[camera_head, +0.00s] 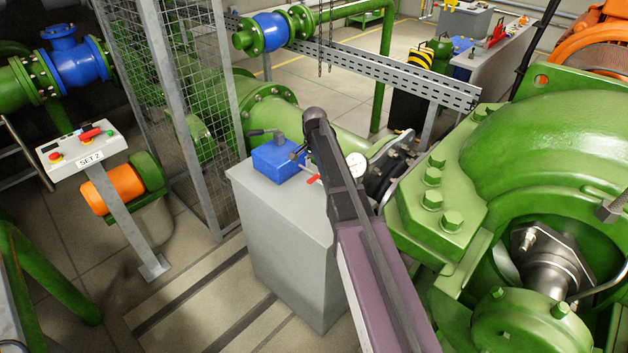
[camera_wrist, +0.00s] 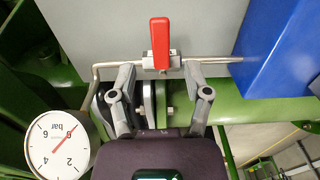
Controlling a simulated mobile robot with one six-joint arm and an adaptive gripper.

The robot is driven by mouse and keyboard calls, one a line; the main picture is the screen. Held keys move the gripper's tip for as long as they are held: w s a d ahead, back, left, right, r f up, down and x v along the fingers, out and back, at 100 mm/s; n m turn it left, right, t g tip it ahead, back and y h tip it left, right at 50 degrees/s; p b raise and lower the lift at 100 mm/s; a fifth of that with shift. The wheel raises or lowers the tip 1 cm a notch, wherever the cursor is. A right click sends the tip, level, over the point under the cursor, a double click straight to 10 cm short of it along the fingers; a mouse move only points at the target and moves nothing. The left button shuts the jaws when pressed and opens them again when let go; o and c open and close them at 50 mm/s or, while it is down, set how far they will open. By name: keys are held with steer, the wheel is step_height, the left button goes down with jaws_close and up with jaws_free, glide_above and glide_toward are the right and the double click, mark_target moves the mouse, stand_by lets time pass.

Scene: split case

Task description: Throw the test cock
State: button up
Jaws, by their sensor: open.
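The test cock's red lever (camera_wrist: 160,42) stands upright in the wrist view, across a thin metal pipe (camera_wrist: 212,60) on a small metal valve body. In the head view, a small red part (camera_head: 314,179) shows beside my arm, by the blue box. My gripper (camera_wrist: 160,72) is open in the wrist view. Its two grey fingers lie left and right of the lever's lower end and valve body, with a gap on each side. Nothing is held. My arm hides most of the gripper in the head view.
A white pressure gauge (camera_wrist: 57,145) sits close to the left finger. A blue box (camera_head: 278,161) stands on the grey cabinet (camera_head: 285,245). A large green pump (camera_head: 530,140) is close on the right. A mesh fence (camera_head: 197,90) stands on the left.

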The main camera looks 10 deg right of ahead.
mark_target(314, 178)
steer(key=shift+f+b, duration=1.6)
steer(key=shift+f, duration=0.3)
jaws_close()
